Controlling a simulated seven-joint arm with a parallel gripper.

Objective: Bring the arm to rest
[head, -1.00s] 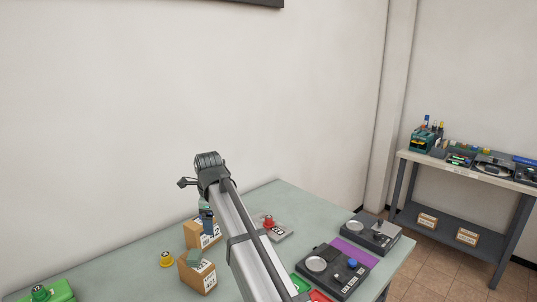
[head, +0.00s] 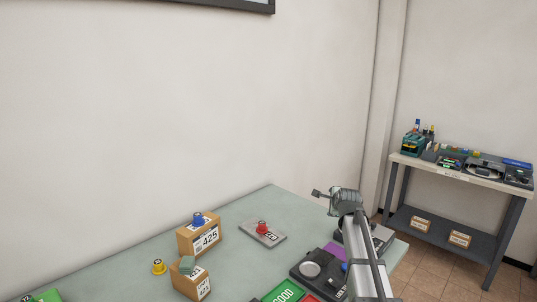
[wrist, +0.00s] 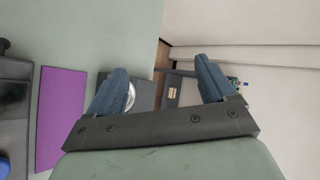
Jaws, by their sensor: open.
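My gripper shows in the wrist view (wrist: 158,95), with its two blue fingers spread wide and nothing between them. It is above the right end of the green-grey table (head: 130,272). In the head view my arm reaches up from the lower right, and its bent wrist joint stands in front of a dark device near the table's right edge.
A box marked 425 (head: 205,238) with a blue knob on top, a smaller box (head: 190,283), a yellow knob (head: 159,267) and a grey plate with a red knob (head: 262,229) stand on the table. A purple mat (wrist: 60,118) lies near the devices. A side table (head: 450,172) stands at right.

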